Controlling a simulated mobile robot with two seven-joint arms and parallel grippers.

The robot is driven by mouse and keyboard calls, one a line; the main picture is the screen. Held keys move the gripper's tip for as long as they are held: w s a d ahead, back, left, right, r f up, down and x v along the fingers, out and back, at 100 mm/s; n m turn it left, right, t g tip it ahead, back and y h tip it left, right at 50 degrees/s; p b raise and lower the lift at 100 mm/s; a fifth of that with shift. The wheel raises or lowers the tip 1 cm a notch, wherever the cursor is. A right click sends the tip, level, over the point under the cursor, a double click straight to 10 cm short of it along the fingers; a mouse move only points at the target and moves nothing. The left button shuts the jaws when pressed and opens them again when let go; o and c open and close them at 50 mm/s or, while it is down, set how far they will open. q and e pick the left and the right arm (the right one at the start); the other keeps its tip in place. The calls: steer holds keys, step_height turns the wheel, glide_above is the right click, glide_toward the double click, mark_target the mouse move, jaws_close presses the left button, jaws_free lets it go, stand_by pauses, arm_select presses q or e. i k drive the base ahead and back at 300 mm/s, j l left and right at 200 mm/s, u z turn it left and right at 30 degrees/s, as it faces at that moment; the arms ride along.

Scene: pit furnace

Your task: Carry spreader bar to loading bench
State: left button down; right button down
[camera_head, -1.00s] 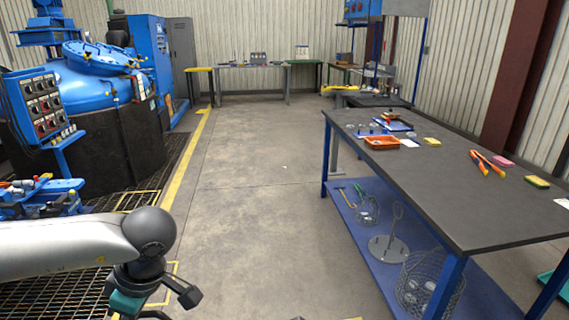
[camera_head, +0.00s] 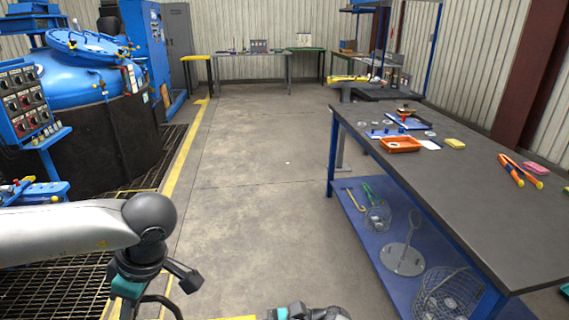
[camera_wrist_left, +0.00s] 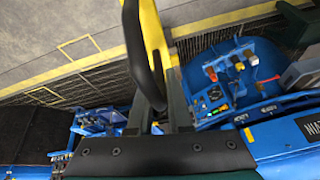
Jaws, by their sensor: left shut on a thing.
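In the left wrist view my left gripper (camera_wrist_left: 168,112) is shut on a yellow bar with a black loop-like part (camera_wrist_left: 140,50), which I take as the spreader bar (camera_wrist_left: 156,32). Its far end runs out of the top of the picture. A yellow strip shows at the bottom edge.
A blue furnace (camera_head: 85,75) stands left by floor grating. Other benches (camera_head: 250,54) line the back wall. The middle floor is clear.

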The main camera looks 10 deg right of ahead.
mark_target(493, 210)
steer(key=i, duration=1.95)
steer(key=i+u, duration=0.2)
steer(key=i, duration=0.35)
steer(key=u, duration=3.1)
steer(key=k+j, duration=0.05)
